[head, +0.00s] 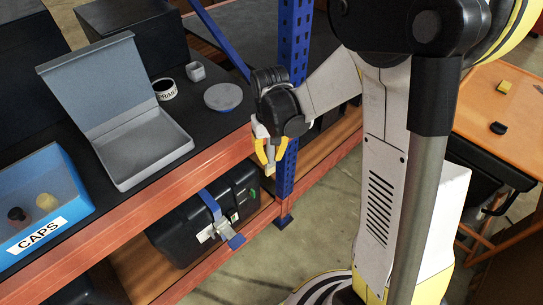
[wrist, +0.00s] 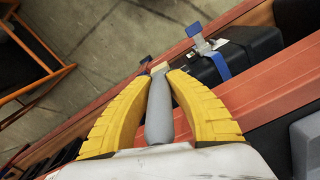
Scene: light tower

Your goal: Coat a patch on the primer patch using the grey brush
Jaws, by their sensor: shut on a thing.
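My gripper (head: 270,152) points down just off the front edge of the shelf, beside the blue upright. Its yellow fingers (wrist: 158,95) are shut on the grey brush (wrist: 158,108). The brush's grey handle lies between the fingers, and its pale tip (wrist: 159,68) sticks out past them, clear of any surface. The pale tip also shows small below the fingers in the head view. A white round pot (head: 164,89) with dark lettering, partly legible as "PRIM", stands on the dark shelf top. I cannot pick out the primer patch for sure.
A grey open-lidded case (head: 145,160), a blue CAPS bin (head: 40,205), a grey disc (head: 223,97) and a small grey cup (head: 195,71) are on the shelf. A black case (head: 200,225) sits below. The blue upright (head: 287,185) stands close to my gripper. An orange table (head: 485,115) is right.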

